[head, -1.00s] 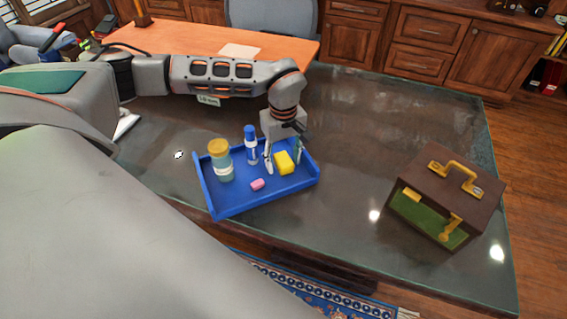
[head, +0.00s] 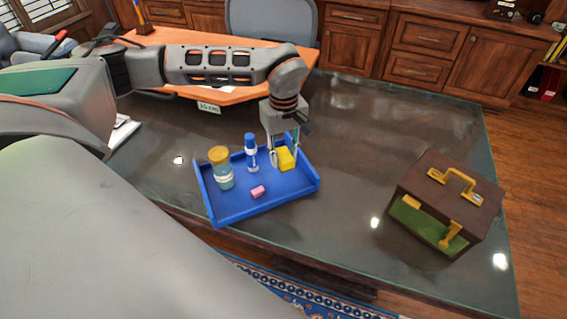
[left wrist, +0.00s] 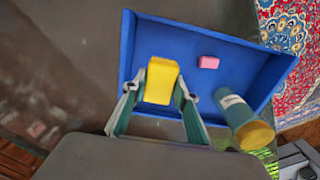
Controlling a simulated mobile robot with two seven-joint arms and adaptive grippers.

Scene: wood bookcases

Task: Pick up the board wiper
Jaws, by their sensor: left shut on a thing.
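The board wiper (head: 286,159) is a yellow block at the right part of the blue tray (head: 240,208). My left gripper (head: 285,163) comes down from above and is shut on it, one finger at each side. In the left wrist view the wiper (left wrist: 161,80) sits between the two fingertips (left wrist: 160,92), in front of the tray floor. It looks slightly raised from the tray, though the gap is hard to judge. My right gripper is not in view.
In the tray are a jar with a yellow lid (head: 220,169), a blue-and-white bottle (head: 251,152) and a pink block (head: 258,191). A brown case with a yellow handle (head: 447,203) stands at the right of the dark table (head: 350,180). The table between is clear.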

